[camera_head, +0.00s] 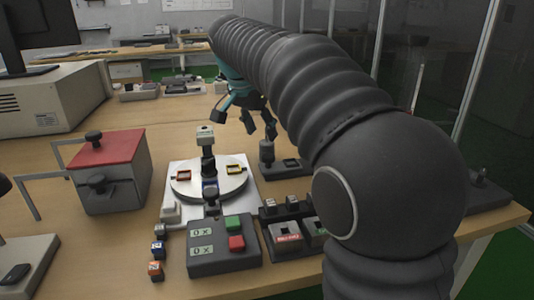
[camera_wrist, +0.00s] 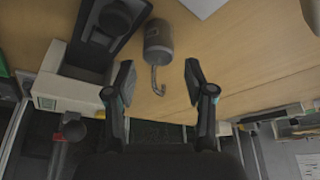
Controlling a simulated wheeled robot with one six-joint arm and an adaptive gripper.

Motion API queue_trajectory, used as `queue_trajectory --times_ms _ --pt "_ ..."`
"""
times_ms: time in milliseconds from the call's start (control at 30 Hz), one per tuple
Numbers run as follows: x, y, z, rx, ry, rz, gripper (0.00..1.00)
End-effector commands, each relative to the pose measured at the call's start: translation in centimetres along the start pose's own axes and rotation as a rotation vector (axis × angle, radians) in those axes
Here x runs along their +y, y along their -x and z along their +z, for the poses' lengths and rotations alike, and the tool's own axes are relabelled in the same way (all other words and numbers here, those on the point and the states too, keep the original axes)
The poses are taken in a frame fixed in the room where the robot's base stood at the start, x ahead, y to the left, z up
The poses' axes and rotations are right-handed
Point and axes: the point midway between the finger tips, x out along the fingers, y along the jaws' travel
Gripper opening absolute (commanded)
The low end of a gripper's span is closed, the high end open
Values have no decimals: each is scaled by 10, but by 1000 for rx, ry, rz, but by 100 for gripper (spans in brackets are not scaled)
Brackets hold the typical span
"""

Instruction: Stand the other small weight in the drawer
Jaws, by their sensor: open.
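In the wrist view a grey cylindrical weight (camera_wrist: 158,42) with a pale label and a thin metal hook is on the wood table. My gripper (camera_wrist: 158,82) is open and empty. Its two fingers are spread on either side of the hook, apart from it. In the head view my gripper (camera_head: 249,121) hangs over the table, behind the white turntable. I cannot make out an open drawer in either view. A second small weight cannot be told for sure.
A white turntable (camera_head: 190,190) carries small framed pieces and a post. A grey box with a red top (camera_head: 107,150) stands left. A control box (camera_head: 222,245) with green and red buttons is in front. A dark stand (camera_wrist: 88,52) lies beside the weight. My arm hides the right side.

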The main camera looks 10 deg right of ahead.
Motion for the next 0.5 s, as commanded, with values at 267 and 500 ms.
queue_trajectory --times_ms 267,500 --pt "2 -20 0 -1 -2 2 54" --pt "3 -53 2 -1 -4 4 54"
